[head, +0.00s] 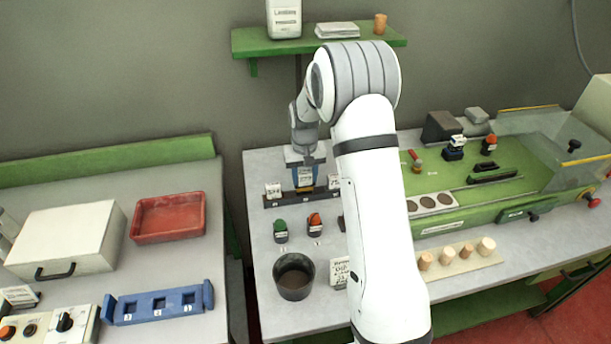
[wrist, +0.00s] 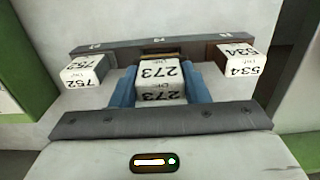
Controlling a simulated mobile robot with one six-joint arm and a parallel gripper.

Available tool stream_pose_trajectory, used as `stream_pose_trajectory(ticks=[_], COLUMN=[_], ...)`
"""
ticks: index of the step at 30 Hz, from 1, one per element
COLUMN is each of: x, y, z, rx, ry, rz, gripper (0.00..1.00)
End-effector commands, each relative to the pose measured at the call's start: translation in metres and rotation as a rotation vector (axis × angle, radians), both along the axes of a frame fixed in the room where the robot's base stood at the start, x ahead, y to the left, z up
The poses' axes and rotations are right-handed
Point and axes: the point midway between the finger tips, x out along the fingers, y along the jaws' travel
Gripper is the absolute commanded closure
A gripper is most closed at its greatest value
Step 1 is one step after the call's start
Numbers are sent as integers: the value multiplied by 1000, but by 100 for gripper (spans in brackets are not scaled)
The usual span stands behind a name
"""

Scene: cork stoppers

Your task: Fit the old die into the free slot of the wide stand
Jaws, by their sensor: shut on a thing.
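My gripper (head: 305,183) is shut on a die marked 273 (wrist: 158,80), with a blue finger on each side of it. The die is in line with the middle of a long dark stand (head: 290,201), which also shows in the wrist view (wrist: 110,46). A die marked 534 (head: 273,190) is at the stand's left end in the head view. A die marked 752 (wrist: 85,72) is at the other end. I cannot tell whether the held die is seated or just above the middle place.
Green (head: 281,230) and orange (head: 315,224) stamps and a dark cup (head: 294,277) stand in front. A blue holder (head: 160,303) with three square holes is on the left table, near a red tray (head: 168,217). A green machine (head: 470,185) fills the right side.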

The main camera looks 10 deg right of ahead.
Motion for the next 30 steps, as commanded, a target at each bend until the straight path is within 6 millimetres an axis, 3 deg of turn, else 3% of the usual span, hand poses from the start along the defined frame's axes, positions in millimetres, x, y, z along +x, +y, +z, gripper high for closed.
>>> stream_pose_trajectory(ticks=[30], x=[0], y=[-1], z=[-11], rx=[0], ry=[0], rz=[-2], gripper=[83])
